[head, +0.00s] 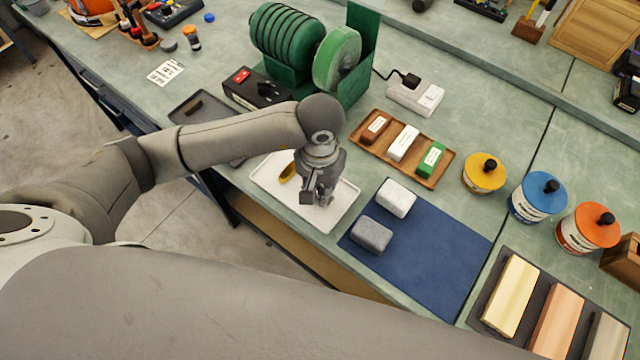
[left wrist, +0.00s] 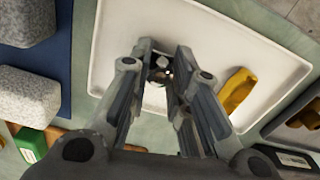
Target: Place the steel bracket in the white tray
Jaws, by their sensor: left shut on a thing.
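The white tray (head: 262,183) lies at the bench's front edge in the head view, and its floor fills much of the left wrist view (left wrist: 205,30). My left gripper (head: 318,200) points down over the right part of the tray. In the left wrist view its fingers (left wrist: 163,75) are closed on a small metallic piece, which I take for the steel bracket (left wrist: 160,68). The fingers hide most of it. I cannot tell whether it touches the tray floor. A brass-coloured piece (head: 287,173) lies in the tray beside the gripper. My right gripper is not in view.
A dark grey tray (head: 190,108) sits left of the white tray. A blue mat (head: 430,250) with two blocks lies to the right. A wooden tray (head: 366,146) with three bars and a green drum machine (head: 290,70) stand behind.

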